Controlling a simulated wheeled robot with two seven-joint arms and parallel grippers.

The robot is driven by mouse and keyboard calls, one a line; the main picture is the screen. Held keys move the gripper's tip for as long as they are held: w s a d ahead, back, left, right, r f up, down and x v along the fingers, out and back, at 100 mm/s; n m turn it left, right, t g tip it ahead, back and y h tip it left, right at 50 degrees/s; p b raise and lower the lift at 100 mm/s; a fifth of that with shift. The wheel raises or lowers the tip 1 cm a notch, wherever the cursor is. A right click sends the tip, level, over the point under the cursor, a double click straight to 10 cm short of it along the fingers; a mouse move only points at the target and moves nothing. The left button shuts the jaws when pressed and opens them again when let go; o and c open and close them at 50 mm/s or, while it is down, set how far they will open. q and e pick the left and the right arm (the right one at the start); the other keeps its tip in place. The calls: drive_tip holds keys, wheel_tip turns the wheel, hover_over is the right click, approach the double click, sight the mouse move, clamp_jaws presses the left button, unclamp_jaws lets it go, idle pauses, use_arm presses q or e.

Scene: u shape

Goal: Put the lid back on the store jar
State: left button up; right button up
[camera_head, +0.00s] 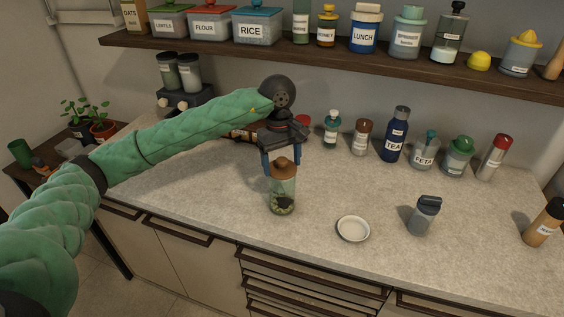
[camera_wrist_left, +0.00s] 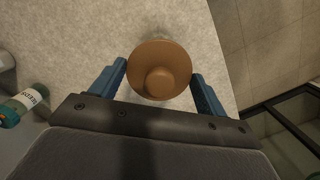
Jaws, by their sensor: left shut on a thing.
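The store jar (camera_head: 282,197) is a clear greenish jar with dark contents, upright on the counter. Its brown knobbed lid (camera_head: 284,165) is at the jar's mouth; it also shows from above in the left wrist view (camera_wrist_left: 160,71). I cannot tell whether the lid is fully seated. My left gripper (camera_head: 283,163) comes down from above with its blue fingers on either side of the lid, shut on it. In the left wrist view the fingers (camera_wrist_left: 160,80) flank the lid's rim. My right gripper is not in view.
A small white dish (camera_head: 353,229) and a grey-lidded container (camera_head: 424,216) stand to the right. Several bottles and jars, including a blue TEA bottle (camera_head: 396,136), line the back. A loaded shelf (camera_head: 330,57) hangs above. The counter's front edge is close to the jar.

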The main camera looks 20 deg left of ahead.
use_arm(q)
drive_tip(key=b, duration=0.3)
drive_tip(key=shift+f, duration=0.2)
idle(2.9)
idle(0.4)
drive_tip(key=o, duration=1)
drive_tip(key=shift+o, duration=0.2)
drive_tip(key=shift+r, duration=0.15)
drive_tip(key=shift+r, duration=3.4)
drive_tip(key=shift+c, duration=0.2)
clamp_jaws()
